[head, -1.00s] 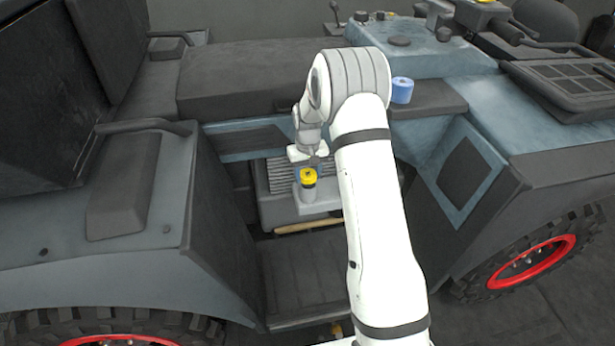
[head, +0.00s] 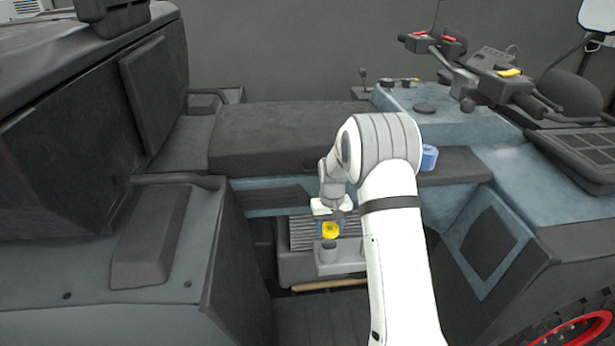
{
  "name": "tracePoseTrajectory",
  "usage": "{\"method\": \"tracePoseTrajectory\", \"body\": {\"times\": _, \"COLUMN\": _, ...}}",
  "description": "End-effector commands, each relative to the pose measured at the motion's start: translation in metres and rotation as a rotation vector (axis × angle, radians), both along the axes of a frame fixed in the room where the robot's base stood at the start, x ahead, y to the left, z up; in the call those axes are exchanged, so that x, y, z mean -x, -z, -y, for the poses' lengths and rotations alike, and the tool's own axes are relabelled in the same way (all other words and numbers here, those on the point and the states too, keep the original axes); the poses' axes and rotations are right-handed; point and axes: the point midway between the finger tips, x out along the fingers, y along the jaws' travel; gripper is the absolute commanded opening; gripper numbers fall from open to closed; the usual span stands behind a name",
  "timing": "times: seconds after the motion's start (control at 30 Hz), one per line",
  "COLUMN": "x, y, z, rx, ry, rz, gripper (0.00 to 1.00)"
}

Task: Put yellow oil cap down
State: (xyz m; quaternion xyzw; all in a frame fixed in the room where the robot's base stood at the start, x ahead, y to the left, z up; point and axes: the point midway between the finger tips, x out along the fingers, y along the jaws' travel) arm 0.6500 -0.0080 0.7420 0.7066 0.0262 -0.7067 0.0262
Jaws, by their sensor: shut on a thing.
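The yellow oil cap (head: 331,230) is in the middle of the head view, in front of the grey ribbed engine block. My gripper (head: 332,219) is shut on the cap from above. Its fingers are small here and partly merge with the block behind. A short grey filler neck (head: 328,254) with a dark top stands just below the cap in the picture. The cap looks off the neck, a little above or behind it; the exact gap is hard to tell.
The engine bay lies between dark body panels, with a grey fender (head: 150,240) on the left. A blue roll (head: 429,157) sits on the dark ledge right of my arm. A flat dark cover (head: 285,135) lies behind the bay. My arm hides part of the bay's right side.

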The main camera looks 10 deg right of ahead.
Motion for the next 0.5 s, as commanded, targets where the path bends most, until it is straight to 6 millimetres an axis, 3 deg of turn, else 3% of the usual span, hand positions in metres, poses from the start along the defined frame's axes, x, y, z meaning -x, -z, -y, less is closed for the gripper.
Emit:
{"method": "tracePoseTrajectory", "body": {"times": 0.17, "x": 0.014, "y": -0.008, "z": -0.001, "rx": 0.0, "ry": 0.007, "rz": -0.002, "gripper": 0.21}}
{"method": "tracePoseTrajectory", "body": {"times": 0.5, "x": 0.101, "y": -0.034, "z": -0.007, "rx": 0.0, "ry": 0.057, "rz": -0.003, "gripper": 0.21}}
